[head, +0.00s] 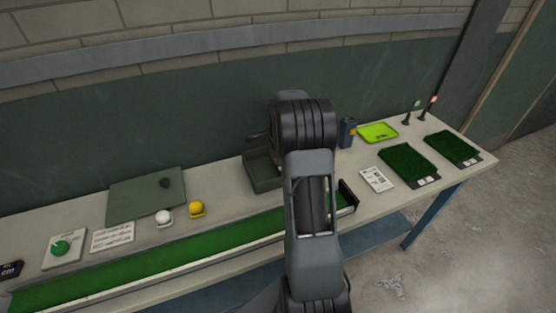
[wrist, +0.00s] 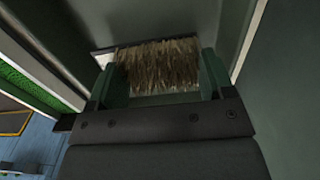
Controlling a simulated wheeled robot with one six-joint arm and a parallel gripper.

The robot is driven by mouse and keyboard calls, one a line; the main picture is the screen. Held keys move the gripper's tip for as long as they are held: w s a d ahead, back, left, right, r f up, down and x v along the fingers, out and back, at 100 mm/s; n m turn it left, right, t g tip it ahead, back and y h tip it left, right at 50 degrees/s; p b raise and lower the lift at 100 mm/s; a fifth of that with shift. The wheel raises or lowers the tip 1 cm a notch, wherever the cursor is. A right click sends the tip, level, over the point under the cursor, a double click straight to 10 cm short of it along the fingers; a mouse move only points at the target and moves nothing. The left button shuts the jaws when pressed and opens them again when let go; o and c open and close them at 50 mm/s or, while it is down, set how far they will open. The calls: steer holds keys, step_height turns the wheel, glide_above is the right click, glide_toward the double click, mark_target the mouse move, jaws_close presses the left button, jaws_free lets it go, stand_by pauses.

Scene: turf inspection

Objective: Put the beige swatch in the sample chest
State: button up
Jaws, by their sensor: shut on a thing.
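The beige swatch (wrist: 165,58), a tuft of tan fibres, sits between the two dark green fingers of my gripper (wrist: 157,76) in the wrist view. My gripper is shut on it. In the head view my arm hides both the gripper and the swatch. A dark green open box, which looks like the sample chest (head: 263,182), stands at the back of the bench, partly behind my arm. In the wrist view dark green surfaces lie beyond and beside the swatch; I cannot tell whether the swatch is inside the box or above it.
A long green turf strip (head: 180,255) runs along the bench front. A white ball (head: 164,217) and a yellow ball (head: 197,208) sit behind it. To the right are a white card (head: 377,180), a lime tray (head: 378,132) and two dark turf trays (head: 407,162).

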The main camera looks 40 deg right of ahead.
steer(key=shift+w+f, duration=0.1)
steer(key=shift+f, duration=1.55)
steer(key=shift+f, duration=0.1)
steer(key=o, duration=0.9)
